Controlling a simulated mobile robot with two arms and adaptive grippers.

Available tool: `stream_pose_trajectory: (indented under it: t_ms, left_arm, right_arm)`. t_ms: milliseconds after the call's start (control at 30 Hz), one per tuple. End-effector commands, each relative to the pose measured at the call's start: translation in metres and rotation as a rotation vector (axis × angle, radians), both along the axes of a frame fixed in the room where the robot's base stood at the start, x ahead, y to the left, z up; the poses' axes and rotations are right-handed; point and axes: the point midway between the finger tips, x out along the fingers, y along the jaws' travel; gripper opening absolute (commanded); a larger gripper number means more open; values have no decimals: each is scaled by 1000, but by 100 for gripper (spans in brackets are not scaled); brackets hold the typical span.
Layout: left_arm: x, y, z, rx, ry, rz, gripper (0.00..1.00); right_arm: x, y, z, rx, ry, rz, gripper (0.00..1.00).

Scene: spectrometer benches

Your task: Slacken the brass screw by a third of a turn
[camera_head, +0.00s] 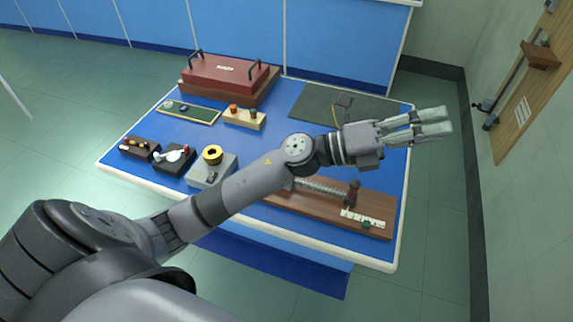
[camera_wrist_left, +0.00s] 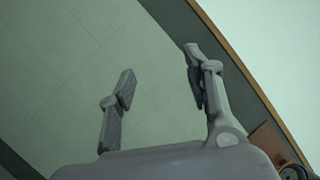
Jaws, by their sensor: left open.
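My left gripper (camera_head: 448,121) is open and empty, its fingers pointing right past the table's right edge in the head view. In the left wrist view its two fingers (camera_wrist_left: 159,66) stand apart with only floor and wall behind them. I cannot pick out the brass screw for certain. A yellow, brass-like ring (camera_head: 212,154) sits on a grey block (camera_head: 225,172) at the front left of the table, well away from the gripper. My right gripper is not in view.
The blue table (camera_head: 280,120) also holds a red lidded box (camera_head: 225,80), a dark mat (camera_head: 318,103) and a wooden board with a coil (camera_head: 322,188), partly behind my left forearm. A wall panel (camera_head: 525,105) hangs at the right.

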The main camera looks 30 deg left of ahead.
Motion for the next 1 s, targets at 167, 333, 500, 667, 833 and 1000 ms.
stream_pose_trajectory:
  t_ms: [167,333,500,667,833,1000]
  left_arm:
    - [-14,-16,-42,501,-233,-233,46]
    - [-7,33,-100,1005,-314,-416,46]
    - [9,137,-129,1488,-229,-551,46]
    - [11,230,-120,1799,-54,-622,46]
    - [4,280,-105,1938,79,-657,46]
    - [2,287,-113,1956,104,-666,46]
  right_arm:
    - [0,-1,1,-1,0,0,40]
    - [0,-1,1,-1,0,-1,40]
    - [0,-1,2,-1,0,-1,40]
    - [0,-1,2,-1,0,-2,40]
    - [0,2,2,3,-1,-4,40]
    - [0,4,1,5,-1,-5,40]
